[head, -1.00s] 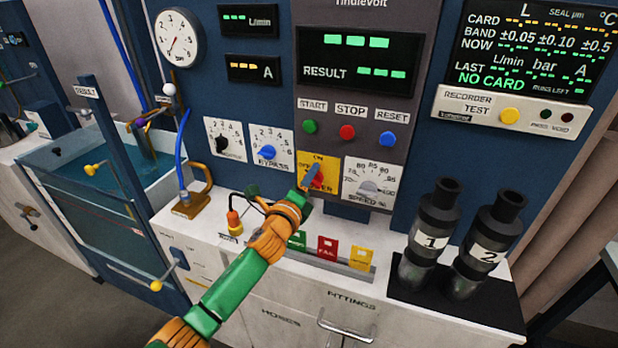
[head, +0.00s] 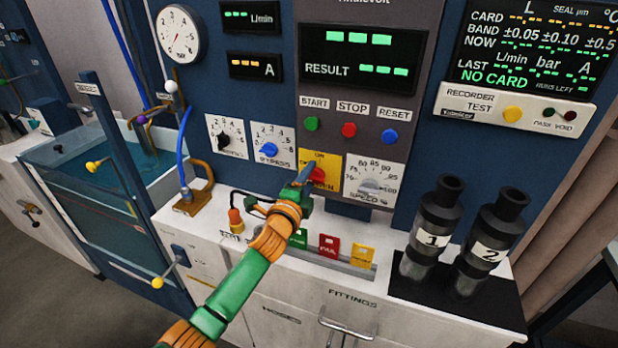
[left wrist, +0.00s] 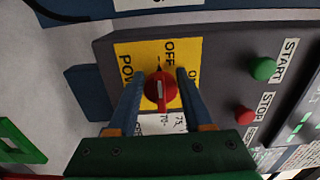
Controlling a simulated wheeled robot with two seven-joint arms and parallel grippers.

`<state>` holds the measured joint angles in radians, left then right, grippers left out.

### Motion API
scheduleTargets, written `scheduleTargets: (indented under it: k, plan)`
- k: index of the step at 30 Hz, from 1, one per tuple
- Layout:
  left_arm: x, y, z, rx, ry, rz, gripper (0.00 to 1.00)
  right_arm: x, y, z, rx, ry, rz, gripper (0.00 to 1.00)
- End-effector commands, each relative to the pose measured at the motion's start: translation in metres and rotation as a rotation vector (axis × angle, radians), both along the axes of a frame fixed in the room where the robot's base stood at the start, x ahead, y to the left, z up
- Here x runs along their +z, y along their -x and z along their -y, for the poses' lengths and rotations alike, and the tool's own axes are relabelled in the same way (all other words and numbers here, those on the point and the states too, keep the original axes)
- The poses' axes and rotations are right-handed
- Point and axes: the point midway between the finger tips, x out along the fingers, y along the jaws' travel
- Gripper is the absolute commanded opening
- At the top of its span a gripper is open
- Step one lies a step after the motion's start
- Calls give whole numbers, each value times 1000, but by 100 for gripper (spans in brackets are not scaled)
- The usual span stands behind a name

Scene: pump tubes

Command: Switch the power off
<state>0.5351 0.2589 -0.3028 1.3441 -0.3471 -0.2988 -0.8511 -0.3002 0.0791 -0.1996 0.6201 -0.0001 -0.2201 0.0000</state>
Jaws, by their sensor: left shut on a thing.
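The power switch is a red knob (left wrist: 160,91) on a yellow plate (left wrist: 130,68) with POWER, ON and OFF lettering. In the head view the red knob (head: 318,176) shows beside my finger on the yellow plate (head: 330,162). My left gripper (left wrist: 160,95) has one blue finger on each side of the knob and is shut on it. It also shows in the head view (head: 306,174), reaching up from below. In the wrist view the knob's white line runs roughly up and down, with OFF above the knob and ON at the right, partly hidden. My right gripper is not in view.
START (head: 311,123), STOP (head: 349,129) and RESET (head: 390,136) buttons sit above the plate. The SPEED dial (head: 372,185) is close at its right, the BYPASS dial (head: 269,148) at its left. Coloured cards (head: 328,246) stand on the counter below. Two black-topped cylinders (head: 432,228) stand at the right.

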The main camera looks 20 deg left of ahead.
Motion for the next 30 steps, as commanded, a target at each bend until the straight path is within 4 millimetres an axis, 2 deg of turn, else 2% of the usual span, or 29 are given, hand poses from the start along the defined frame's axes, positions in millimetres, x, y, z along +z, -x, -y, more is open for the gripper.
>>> scheduleTargets:
  k: [9,10,12,13,23,26,30]
  plan:
    - [3,0,0,-1,2,7,0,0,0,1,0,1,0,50]
    - [3,0,0,-1,2,7,56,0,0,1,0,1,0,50]
    - [3,0,0,-1,2,7,75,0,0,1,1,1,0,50]
    - [3,0,0,-1,2,6,80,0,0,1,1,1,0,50]
    - [0,2,0,0,1,1,80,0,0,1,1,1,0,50]
    - [0,12,-1,0,0,1,80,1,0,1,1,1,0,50]
    - [0,36,-1,-1,0,2,80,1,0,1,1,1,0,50]
